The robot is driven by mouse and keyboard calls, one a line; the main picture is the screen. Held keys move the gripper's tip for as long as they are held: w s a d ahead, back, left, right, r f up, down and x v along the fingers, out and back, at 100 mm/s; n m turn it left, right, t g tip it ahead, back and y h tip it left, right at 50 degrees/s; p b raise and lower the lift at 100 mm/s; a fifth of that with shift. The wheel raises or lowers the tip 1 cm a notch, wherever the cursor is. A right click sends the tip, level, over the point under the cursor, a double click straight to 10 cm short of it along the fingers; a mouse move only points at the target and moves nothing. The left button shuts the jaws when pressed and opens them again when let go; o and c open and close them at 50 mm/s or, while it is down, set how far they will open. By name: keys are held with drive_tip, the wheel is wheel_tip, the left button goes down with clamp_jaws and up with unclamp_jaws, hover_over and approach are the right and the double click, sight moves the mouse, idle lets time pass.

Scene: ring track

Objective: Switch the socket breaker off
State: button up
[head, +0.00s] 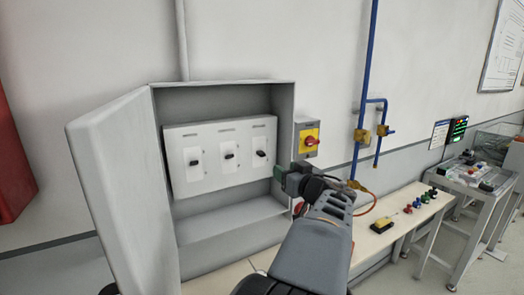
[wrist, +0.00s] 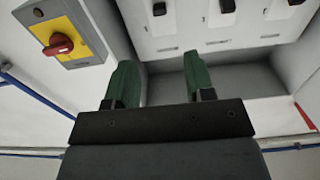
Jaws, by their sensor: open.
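An open grey breaker box (head: 223,93) hangs on the wall with a white panel (head: 222,180) inside. The panel carries a left breaker (head: 194,162), a middle breaker (head: 229,156) and a right breaker (head: 261,153), each with a black lever. Their labels are too small to read, so I cannot tell which is the socket breaker. My gripper (head: 286,172) is at the box's right edge, below and right of the right breaker. In the wrist view its green fingers (wrist: 160,82) are apart and empty, with the panel beyond them and no lever between them.
The box door (head: 115,180) stands open at left. A red rotary switch on a yellow plate (head: 311,141) is on the wall right of the box, close to my gripper. Blue pipes (head: 367,80) run down the wall. A bench (head: 405,220) with small items stands at right.

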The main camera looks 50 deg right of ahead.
sight(263, 155)
drive_tip(key=p+x, duration=0.1)
drive_tip(key=x, duration=1.1)
drive_tip(key=shift+w+d+p, duration=0.15)
drive_tip(key=shift+w+p, duration=0.1)
drive_tip(key=shift+p, duration=0.05)
clamp_jaws()
drive_tip(key=f+t+h+b, duration=0.1)
drive_tip(key=t+b, duration=0.1)
drive_tip(key=b, duration=0.5)
drive_tip(key=f+t+b, duration=0.1)
drive_tip(key=t+b, duration=0.1)
drive_tip(key=b, duration=0.4)
drive_tip(key=shift+w+h+b, duration=0.2)
drive_tip(key=shift+h+b, duration=0.15)
drive_tip(key=shift+h, duration=0.05)
drive_tip(key=shift+r, duration=0.1)
